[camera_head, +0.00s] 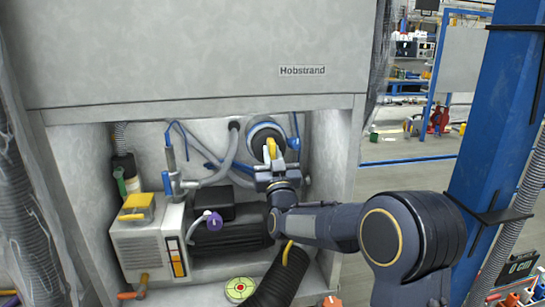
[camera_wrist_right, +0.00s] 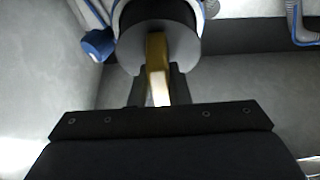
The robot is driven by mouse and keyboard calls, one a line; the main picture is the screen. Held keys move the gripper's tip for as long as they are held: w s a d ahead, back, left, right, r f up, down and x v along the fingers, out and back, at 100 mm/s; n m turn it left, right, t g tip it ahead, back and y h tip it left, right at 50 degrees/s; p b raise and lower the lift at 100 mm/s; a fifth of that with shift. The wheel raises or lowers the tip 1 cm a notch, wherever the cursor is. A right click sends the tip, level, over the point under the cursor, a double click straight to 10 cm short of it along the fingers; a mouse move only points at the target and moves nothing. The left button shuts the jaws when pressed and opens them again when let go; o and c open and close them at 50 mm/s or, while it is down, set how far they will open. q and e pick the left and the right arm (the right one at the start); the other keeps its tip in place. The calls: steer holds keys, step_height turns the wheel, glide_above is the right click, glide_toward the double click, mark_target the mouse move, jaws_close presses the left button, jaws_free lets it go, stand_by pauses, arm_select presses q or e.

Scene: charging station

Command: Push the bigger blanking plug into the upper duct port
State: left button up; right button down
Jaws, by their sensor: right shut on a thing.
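The upper duct port (camera_head: 252,131) is a round opening with a blue and pale rim in the cabinet's back wall; its rim also shows in the wrist view (camera_wrist_right: 210,8). A grey round blanking plug (camera_wrist_right: 185,42) with a yellow handle (camera_head: 271,147) is in front of the port's mouth, roughly lined up with it. I cannot tell how deep it sits. My right gripper (camera_head: 268,166) is shut on the yellow handle, its fingers (camera_wrist_right: 164,88) either side of it. My left gripper is not in view.
A white pump unit (camera_head: 138,247) and a black motor (camera_head: 230,238) fill the cabinet floor. Grey hoses (camera_head: 216,173) and blue pipes run behind. A black corrugated hose (camera_head: 277,280) and a round red-green disc (camera_head: 239,289) are in front. The cabinet's right wall (camera_head: 336,150) is close beside my gripper.

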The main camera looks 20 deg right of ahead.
mark_target(267, 142)
steer(key=shift+w+d, duration=0.25)
steer(key=shift+w, duration=0.6)
steer(key=shift+w+d, duration=0.2)
steer(key=shift+w, duration=0.65)
steer(key=shift+w+d, duration=0.2)
steer(key=shift+w, duration=0.6)
steer(key=shift+w+d, duration=0.2)
steer(key=shift+w, duration=0.55)
steer(key=shift+w+d, duration=0.2)
steer(key=shift+w, duration=0.6)
steer(key=c, duration=1.3)
jaws_free()
steer(key=shift+s+b, duration=0.1)
steer(key=shift+b, duration=0.2)
steer(key=b+v, duration=0.1)
steer(key=v, duration=0.6)
steer(key=shift+s+a+f+b, duration=0.1)
steer(key=shift+s+f+b, duration=0.05)
steer(key=shift+s+b, duration=0.2)
